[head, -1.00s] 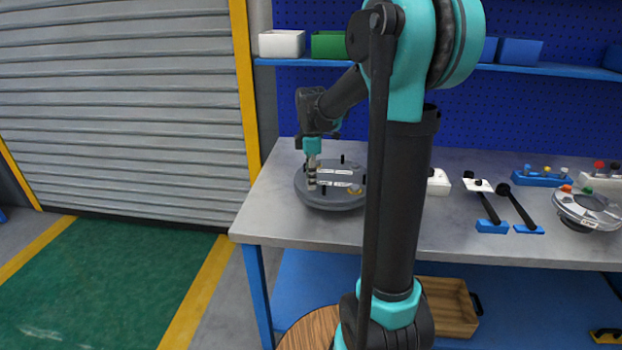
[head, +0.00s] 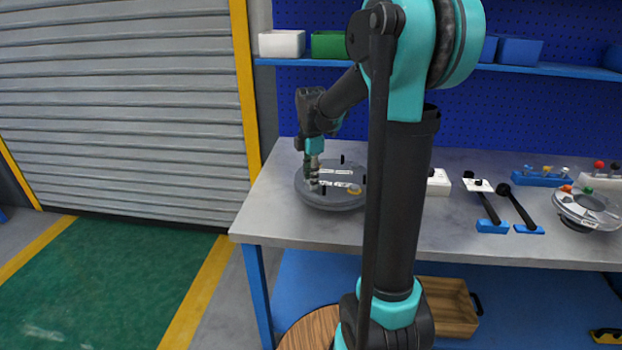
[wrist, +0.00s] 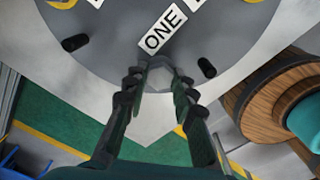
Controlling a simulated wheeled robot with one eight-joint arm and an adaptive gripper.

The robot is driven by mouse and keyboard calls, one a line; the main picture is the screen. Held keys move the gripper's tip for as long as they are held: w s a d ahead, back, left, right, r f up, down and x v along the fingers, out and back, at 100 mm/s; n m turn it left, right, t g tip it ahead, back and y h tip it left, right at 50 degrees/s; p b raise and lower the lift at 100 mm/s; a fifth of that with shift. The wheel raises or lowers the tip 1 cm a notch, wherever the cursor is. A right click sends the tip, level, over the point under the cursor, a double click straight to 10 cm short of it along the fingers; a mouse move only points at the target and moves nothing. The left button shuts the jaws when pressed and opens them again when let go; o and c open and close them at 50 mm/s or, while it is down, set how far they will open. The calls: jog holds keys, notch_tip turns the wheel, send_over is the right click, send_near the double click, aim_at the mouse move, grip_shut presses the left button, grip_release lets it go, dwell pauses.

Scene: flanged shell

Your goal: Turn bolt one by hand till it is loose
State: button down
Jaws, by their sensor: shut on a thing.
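The flanged shell (head: 340,203) is a round grey disc on the workbench, with white labels and black pegs on top. In the wrist view its grey face (wrist: 110,45) fills the top. The label reading ONE (wrist: 163,30) lies just beyond my fingertips. Bolt one (wrist: 160,77) shows as a grey hex head at the disc's near edge. My gripper (wrist: 158,80) has its two dark fingers on either side of that head, closed on it. In the head view my gripper (head: 312,178) points down at the disc's left side; the bolt is hidden there.
To the right on the bench are two black-handled tools (head: 488,205), a clear round dish (head: 588,208) and a blue rack (head: 542,180). A round wooden top (wrist: 270,105) stands below the bench edge. The bench's left front is clear.

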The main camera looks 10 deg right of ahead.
jog(key=c, duration=1.2)
grip_release()
notch_tip(320, 180, up, 12)
